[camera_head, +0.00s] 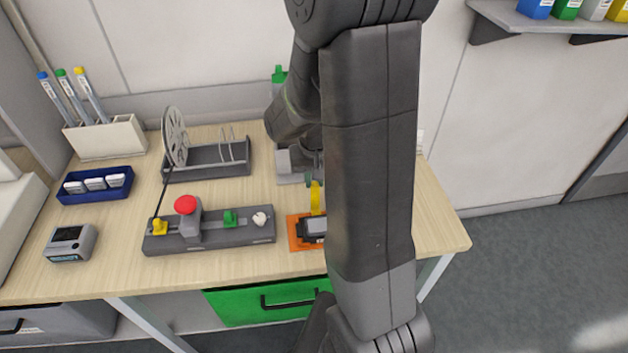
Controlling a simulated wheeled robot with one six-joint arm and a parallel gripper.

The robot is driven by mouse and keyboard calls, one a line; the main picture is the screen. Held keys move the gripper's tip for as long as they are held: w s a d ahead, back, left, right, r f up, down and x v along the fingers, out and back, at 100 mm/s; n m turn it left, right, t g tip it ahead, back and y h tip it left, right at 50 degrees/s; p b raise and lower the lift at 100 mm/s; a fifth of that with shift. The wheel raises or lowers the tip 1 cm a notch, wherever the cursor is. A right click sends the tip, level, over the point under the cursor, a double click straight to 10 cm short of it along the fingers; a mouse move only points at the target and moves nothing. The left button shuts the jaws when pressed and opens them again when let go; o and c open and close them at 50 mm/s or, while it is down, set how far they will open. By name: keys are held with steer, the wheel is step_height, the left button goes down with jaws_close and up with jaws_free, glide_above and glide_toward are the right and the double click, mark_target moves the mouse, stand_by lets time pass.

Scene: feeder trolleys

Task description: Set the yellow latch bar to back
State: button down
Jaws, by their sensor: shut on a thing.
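The yellow latch bar (316,200) stands roughly upright from a small dark device (311,229) on an orange plate (292,232), near the table's front right. My gripper (314,183) is at the top of the yellow bar, shut on it. Only a small part of the gripper shows, because my own arm covers the rest. The right side of the device and plate is also hidden behind my arm.
A grey control panel (210,236) with a red button and small knobs stands left of the plate. Behind it is a dark tray with a reel (175,137). A blue tray (95,198) and grey meter (71,243) lie further left. Bare table shows at right (440,225).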

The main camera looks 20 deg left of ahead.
mark_target(315, 201)
steer(key=c, duration=1.3)
jaws_free()
steer(key=shift+r, duration=0.15)
steer(key=r, duration=0.4)
steer(key=s+r, duration=0.1)
steer(key=r, duration=0.8)
steer(key=shift+s+d+r, duration=0.15)
steer(key=shift+d+r, duration=0.1)
steer(key=shift+d, duration=0.15)
